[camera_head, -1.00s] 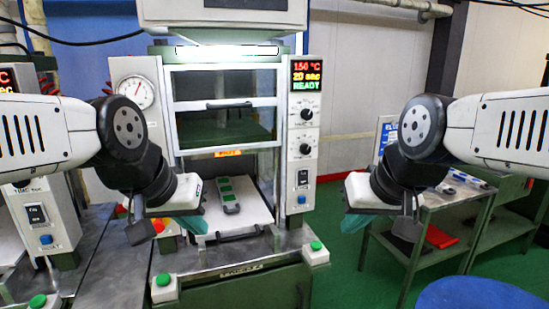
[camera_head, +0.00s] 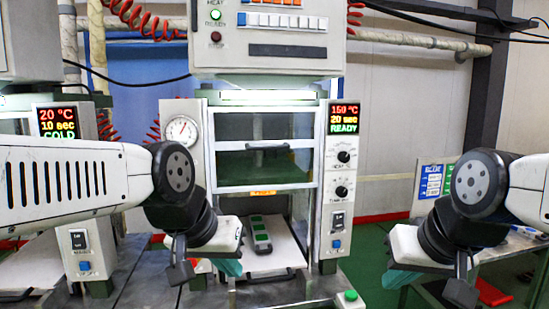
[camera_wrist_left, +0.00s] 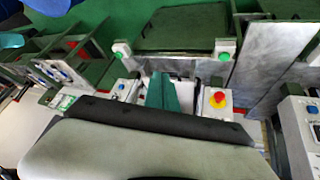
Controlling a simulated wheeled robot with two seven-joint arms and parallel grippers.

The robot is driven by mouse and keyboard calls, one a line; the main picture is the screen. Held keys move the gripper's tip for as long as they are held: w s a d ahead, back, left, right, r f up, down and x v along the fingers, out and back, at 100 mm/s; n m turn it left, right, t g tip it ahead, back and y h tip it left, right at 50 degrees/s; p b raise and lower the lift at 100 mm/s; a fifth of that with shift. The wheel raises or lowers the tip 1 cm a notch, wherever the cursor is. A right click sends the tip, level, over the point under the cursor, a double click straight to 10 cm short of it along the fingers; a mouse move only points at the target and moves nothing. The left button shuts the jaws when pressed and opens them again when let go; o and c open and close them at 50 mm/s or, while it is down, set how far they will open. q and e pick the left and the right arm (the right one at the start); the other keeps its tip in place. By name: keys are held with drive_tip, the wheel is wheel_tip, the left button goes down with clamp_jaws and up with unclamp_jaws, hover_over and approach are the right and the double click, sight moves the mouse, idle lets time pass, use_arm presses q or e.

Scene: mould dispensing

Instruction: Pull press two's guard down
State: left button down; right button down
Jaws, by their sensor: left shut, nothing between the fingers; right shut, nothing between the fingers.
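Press two stands in the middle of the head view, its display (camera_head: 344,118) reading 150 °C, 20 sec, READY. Its guard (camera_head: 234,172) is a clear panel in a light frame with a dark handle (camera_head: 268,147). The guard is up, and the opening below it is uncovered. A mould with green cavities (camera_head: 260,234) lies on the pale tray (camera_head: 283,250) in that opening. My left gripper (camera_head: 229,267) is shut and empty, in front of the press and below the guard handle, apart from it. Its teal fingers show in the left wrist view (camera_wrist_left: 163,92). My right gripper (camera_head: 413,278) is shut and empty, right of the press.
A second press with a COLD display (camera_head: 57,123) stands at the left. A green button (camera_head: 351,296) sits at press two's front right corner. A red emergency button (camera_wrist_left: 218,98) shows in the left wrist view. A side table with a red item (camera_head: 492,292) is at the right.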

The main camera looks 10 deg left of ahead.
use_arm(q)
drive_tip(key=w+d+r+m+y, duration=0.1)
drive_tip(key=w+d+r+y, duration=0.15)
drive_tip(key=w+r, duration=0.85)
drive_tip(key=w+d+r+m+y, duration=0.15)
drive_tip(key=w+d+r, duration=0.25)
drive_tip(key=w+r, duration=0.75)
drive_tip(key=w+d+r+n+t+y, duration=0.2)
drive_tip(key=w+d+r+t+y, duration=0.1)
drive_tip(key=w+d+r, duration=0.4)
drive_tip(key=w+a+f, duration=0.1)
drive_tip(key=w+f, duration=0.1)
drive_tip(key=f, duration=0.1)
drive_tip(key=w+a+f, duration=0.1)
drive_tip(key=a+f, duration=0.1)
drive_tip(key=f, duration=0.2)
drive_tip(key=w+a+f, duration=0.1)
drive_tip(key=w+f, duration=0.1)
drive_tip(key=f, duration=0.1)
drive_tip(key=shift+w+a+f, duration=0.25)
drive_tip(key=shift+w+f, duration=0.05)
drive_tip(key=shift+f, duration=0.1)
wheel_tip(320, 180, down, 27)
